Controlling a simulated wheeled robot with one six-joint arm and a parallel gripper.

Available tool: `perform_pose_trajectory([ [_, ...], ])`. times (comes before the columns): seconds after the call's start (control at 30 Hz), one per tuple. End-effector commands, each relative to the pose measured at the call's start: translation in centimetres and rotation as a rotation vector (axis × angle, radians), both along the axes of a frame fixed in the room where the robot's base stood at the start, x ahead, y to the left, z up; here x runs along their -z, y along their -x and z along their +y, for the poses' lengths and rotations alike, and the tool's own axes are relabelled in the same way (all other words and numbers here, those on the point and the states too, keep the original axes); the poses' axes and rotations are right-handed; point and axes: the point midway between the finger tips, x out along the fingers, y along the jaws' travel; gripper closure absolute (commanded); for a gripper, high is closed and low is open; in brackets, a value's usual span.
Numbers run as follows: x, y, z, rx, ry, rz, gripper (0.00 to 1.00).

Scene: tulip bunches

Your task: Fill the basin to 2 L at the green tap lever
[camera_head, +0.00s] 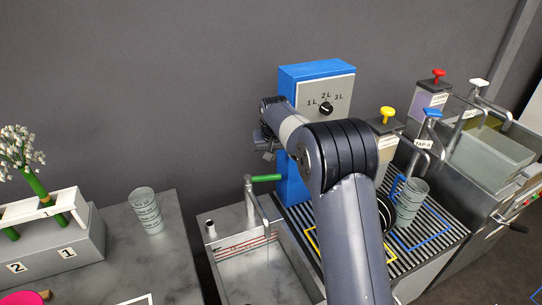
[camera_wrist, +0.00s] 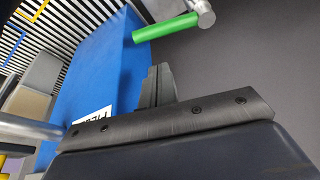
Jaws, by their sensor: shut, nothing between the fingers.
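The green tap lever (camera_head: 266,178) sits on a steel tap at the basin (camera_head: 215,253), pointing right towards the blue post. It also shows at the top of the wrist view (camera_wrist: 165,28). The grey basin is partly hidden by my arm, and I see no clear water in it. A dial (camera_head: 326,108) marked 1 L, 2 L and 3 L is on the blue-backed panel (camera_head: 316,70); its pointer is too small to read surely. My gripper (camera_head: 268,148) is left of the panel, above the lever and apart from it. Its fingers (camera_wrist: 157,85) are shut and empty.
Nested cups (camera_head: 146,211) stand on the left counter beside a white flower rack (camera_head: 40,210). Right of my arm are a striped drain grate (camera_head: 440,240), more cups (camera_head: 410,200) and dispensers with yellow (camera_head: 387,113), blue, red and white tops.

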Motion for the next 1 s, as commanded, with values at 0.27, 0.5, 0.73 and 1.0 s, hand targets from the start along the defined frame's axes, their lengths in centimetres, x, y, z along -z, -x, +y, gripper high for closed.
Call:
perform_pose_trajectory([
  [0.27, 4.9, -1.7, 0.2, 0.0, 0.002, 0.002, 1.0],
  [0.5, 7.7, -2.8, 0.3, 0.0, 0.002, 0.0, 1.0],
  [0.73, 8.5, -3.0, 0.3, 0.0, 0.002, -0.001, 1.0],
  [1.0, 8.4, -3.0, 0.3, 0.002, 0.002, -0.001, 1.0],
])
